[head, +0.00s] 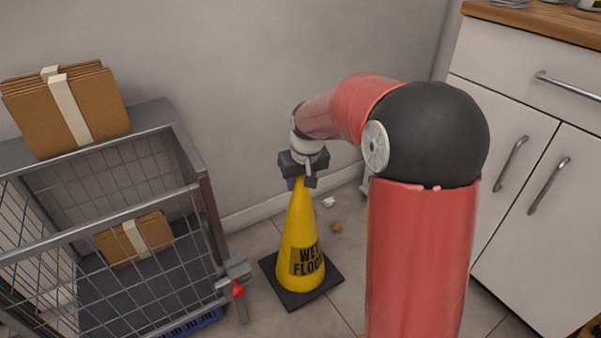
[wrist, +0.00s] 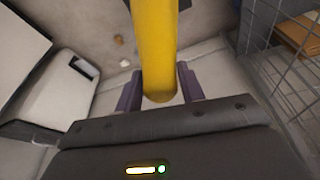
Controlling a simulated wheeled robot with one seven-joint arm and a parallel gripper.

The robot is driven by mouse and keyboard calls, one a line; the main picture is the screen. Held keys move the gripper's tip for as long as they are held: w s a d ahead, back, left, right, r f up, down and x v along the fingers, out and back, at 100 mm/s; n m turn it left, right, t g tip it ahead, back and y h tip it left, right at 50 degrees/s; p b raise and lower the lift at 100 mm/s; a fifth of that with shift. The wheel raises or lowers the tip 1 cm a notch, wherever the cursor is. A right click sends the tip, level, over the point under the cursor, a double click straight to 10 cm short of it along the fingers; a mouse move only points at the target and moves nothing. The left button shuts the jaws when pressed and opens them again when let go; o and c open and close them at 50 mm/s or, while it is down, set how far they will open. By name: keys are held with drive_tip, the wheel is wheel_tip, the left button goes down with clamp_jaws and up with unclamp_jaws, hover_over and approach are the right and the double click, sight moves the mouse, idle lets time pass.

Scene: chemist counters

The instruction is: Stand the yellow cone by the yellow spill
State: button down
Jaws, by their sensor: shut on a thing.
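The yellow cone (head: 298,235) has a black square base and a dark "WET FLOOR" label. It stands upright between the wire cage and my arm, its base at floor level; I cannot tell whether it touches the floor or is slightly raised. My gripper (head: 303,182) points down and is shut on the cone's tip. In the wrist view the yellow cone (wrist: 154,45) runs between the two dark fingers of my gripper (wrist: 159,88). I cannot make out the yellow spill in either view; my arm hides part of the floor.
A wire cage cart (head: 205,195) stands close left of the cone, with cardboard bundles (head: 68,110) on top and inside. White cabinets (head: 510,150) with a wooden top are on the right. A wall is behind. Small crumpled scraps (head: 329,201) lie on the floor behind the cone.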

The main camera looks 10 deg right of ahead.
sight(301, 196)
drive_tip(key=shift+f+b, duration=0.55)
drive_tip(key=shift+f, duration=2.1)
drive_tip(key=shift+f, duration=0.2)
drive_tip(key=c, duration=0.9)
unclamp_jaws()
drive_tip(key=shift+o, duration=0.2)
drive_tip(key=p+v, duration=0.3)
drive_tip(key=v, duration=0.9)
drive_tip(key=s+r+t, duration=0.1)
drive_tip(key=s+r, duration=0.1)
drive_tip(key=s, duration=1)
drive_tip(key=s+r+m+t, duration=0.1)
drive_tip(key=s+r, duration=0.1)
drive_tip(key=s, duration=1.1)
drive_tip(key=shift+s+a+r+b, duration=0.2)
drive_tip(key=shift+s+r+b, duration=0.1)
drive_tip(key=shift+s+r, duration=0.1)
